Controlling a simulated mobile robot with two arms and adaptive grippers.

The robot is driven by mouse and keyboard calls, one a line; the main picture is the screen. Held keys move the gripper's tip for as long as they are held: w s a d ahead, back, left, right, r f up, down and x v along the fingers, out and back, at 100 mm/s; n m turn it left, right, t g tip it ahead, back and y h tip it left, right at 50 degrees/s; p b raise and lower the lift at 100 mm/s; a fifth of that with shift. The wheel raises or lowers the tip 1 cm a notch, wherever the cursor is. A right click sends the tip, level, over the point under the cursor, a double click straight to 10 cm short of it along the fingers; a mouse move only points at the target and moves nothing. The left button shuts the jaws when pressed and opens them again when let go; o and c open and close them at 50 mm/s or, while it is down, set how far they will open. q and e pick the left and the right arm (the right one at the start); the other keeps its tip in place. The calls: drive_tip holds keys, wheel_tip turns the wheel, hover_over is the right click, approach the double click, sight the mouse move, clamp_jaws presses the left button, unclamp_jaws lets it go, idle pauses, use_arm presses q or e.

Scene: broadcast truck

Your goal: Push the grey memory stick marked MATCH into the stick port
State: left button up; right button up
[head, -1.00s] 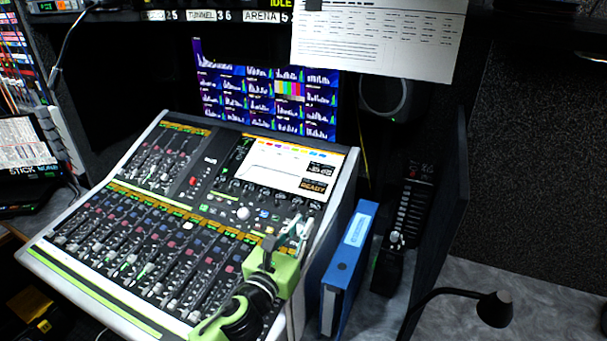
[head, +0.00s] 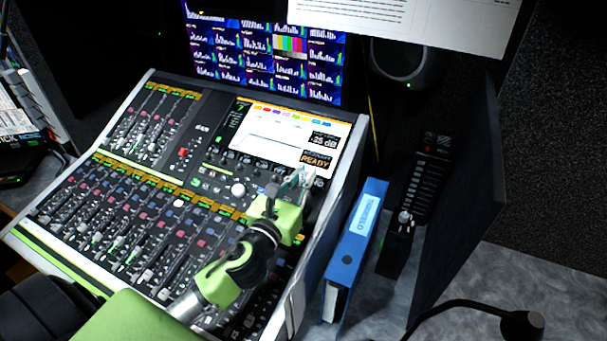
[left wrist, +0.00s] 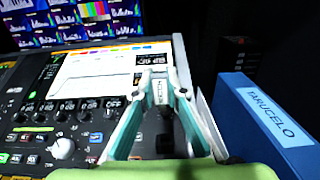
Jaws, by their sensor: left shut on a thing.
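My left gripper (head: 300,178) is over the right side of the mixing console (head: 355,150), just below the lower right corner of its screen. In the left wrist view its two fingers (left wrist: 159,82) close in on a small grey memory stick (left wrist: 159,93) with dark lettering, which I take to be the MATCH stick. The stick points away from me, toward the console's screen edge. The stick port is not clearly seen; the fingers and stick cover that area. I cannot tell whether the stick's tip touches or enters it. My right gripper is not in view.
The console screen (head: 285,138) shows READY in its lower right corner. A blue binder (head: 352,248) stands close to the console's right side. A black fader unit (head: 412,205) and a lamp (head: 522,325) are farther right. A paper sheet (head: 400,20) hangs above.

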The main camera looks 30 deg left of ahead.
use_arm(q)
drive_tip(key=shift+s+f+b, duration=0.1)
drive_tip(key=shift+f+b, duration=0.45)
drive_tip(key=shift+f, duration=0.25)
wheel_tip(320, 180, down, 4)
drive_tip(key=b, duration=0.3)
drive_tip(key=shift+f, duration=0.1)
drive_tip(key=shift+p, duration=0.35)
idle(1.1)
drive_tip(key=shift+f+b, duration=1.1)
drive_tip(key=shift+f, duration=0.2)
drive_tip(key=o, duration=0.8)
drive_tip(key=shift+o, duration=0.2)
